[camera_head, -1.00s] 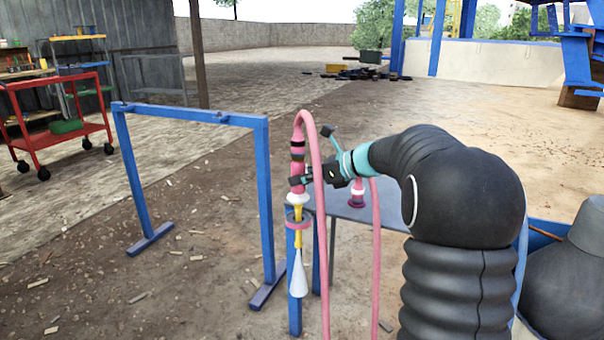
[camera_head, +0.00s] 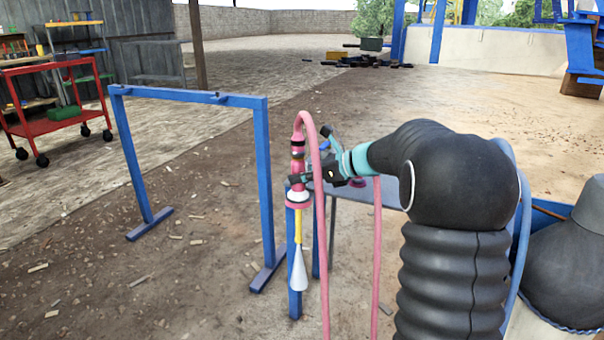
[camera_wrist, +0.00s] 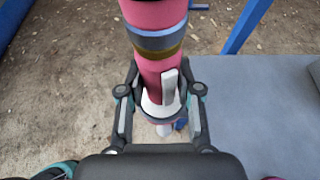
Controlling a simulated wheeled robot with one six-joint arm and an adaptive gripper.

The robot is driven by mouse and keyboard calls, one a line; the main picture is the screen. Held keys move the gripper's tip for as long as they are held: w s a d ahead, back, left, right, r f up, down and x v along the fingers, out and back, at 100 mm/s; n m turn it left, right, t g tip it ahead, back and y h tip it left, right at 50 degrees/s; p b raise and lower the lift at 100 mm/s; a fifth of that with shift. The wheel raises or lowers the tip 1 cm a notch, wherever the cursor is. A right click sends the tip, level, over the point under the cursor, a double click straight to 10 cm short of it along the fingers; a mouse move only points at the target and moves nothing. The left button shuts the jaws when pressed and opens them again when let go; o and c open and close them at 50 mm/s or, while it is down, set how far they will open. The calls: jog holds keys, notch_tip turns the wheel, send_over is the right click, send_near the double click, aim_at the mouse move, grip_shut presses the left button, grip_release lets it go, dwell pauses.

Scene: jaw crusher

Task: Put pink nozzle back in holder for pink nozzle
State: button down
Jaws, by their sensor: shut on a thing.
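The pink nozzle (camera_head: 298,148) hangs upright at the near blue post, with a white collar, a yellow stem and a white cone below. It also shows in the wrist view (camera_wrist: 156,68). My gripper (camera_head: 302,180) is shut on its pink body above the white collar. The holder's pink ring (camera_head: 290,204) is at the post's top. The yellow stem passes down through the ring, and the white collar sits just above or on it; I cannot tell whether they touch. In the wrist view, the fingers close on the nozzle from both sides.
A pink hose (camera_head: 320,230) loops from the nozzle's top to the ground. A grey table (camera_head: 352,194) stands behind my gripper, with a pink thing mostly hidden. A blue frame (camera_head: 190,97) stands left. A red cart (camera_head: 45,125) is farther left. Open ground lies between.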

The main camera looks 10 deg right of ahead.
jog(key=c, duration=0.7)
grip_release()
jog(key=v, duration=1.2)
